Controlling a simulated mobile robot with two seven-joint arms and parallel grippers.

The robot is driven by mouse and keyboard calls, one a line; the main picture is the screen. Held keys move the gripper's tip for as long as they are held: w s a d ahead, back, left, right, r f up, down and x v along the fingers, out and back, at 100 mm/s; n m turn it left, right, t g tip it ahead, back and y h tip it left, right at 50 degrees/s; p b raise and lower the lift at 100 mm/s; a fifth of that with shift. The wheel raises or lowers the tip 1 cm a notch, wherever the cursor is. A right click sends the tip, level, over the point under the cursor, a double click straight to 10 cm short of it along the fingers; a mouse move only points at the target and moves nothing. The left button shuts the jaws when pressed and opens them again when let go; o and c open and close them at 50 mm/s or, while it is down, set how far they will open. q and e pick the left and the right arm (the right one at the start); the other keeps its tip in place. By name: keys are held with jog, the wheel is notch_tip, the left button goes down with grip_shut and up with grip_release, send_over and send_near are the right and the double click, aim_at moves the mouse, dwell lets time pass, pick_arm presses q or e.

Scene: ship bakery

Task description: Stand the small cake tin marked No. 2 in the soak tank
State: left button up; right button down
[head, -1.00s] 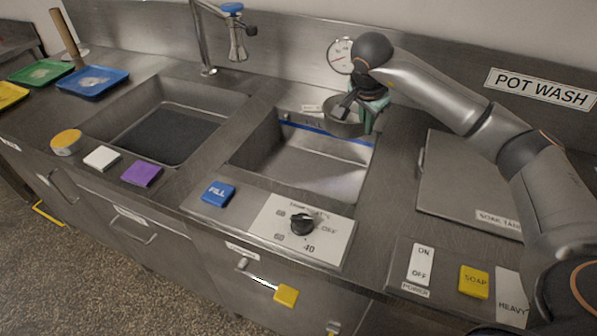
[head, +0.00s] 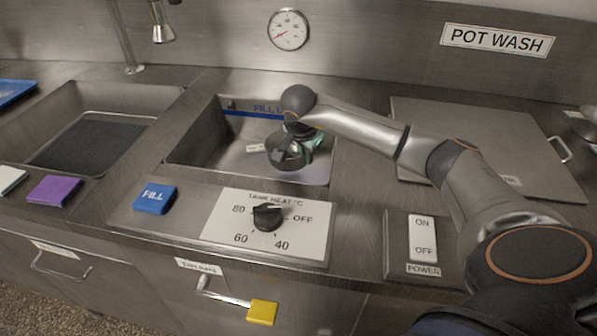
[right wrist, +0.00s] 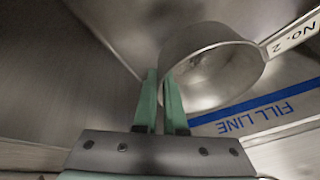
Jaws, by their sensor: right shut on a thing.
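The small cake tin (head: 284,157) is a round grey metal pan with a white tag. In the right wrist view the tin (right wrist: 215,62) is tilted, and its tag (right wrist: 291,36) reads No. 2. My right gripper (right wrist: 163,80) is shut on the tin's wall, with its green fingers at the rim. In the head view the tin is within the outline of the soak tank (head: 200,150), near its right side. The blue fill line (right wrist: 262,113) runs along the tank's wall. I cannot tell whether the tin touches the tank's floor. My left gripper is not in view.
A second basin (head: 60,105) with a dark mat lies to the left. A FILL button (head: 154,199), a heat knob (head: 267,217) and a power switch (head: 423,238) are along the front. A closed metal lid (head: 470,140) covers the right side.

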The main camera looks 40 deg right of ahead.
jog(key=shift+f, duration=2.2)
jog(key=shift+f+b, duration=0.2)
jog(key=shift+b, duration=0.1)
jog(key=c, duration=1)
grip_release()
jog(key=shift+a+r, duration=0.1)
jog(key=shift+r, duration=0.35)
jog(key=p+v, duration=0.1)
jog(key=v, duration=1)
jog(key=shift+s+r, duration=0.2)
jog(key=shift+a, duration=0.1)
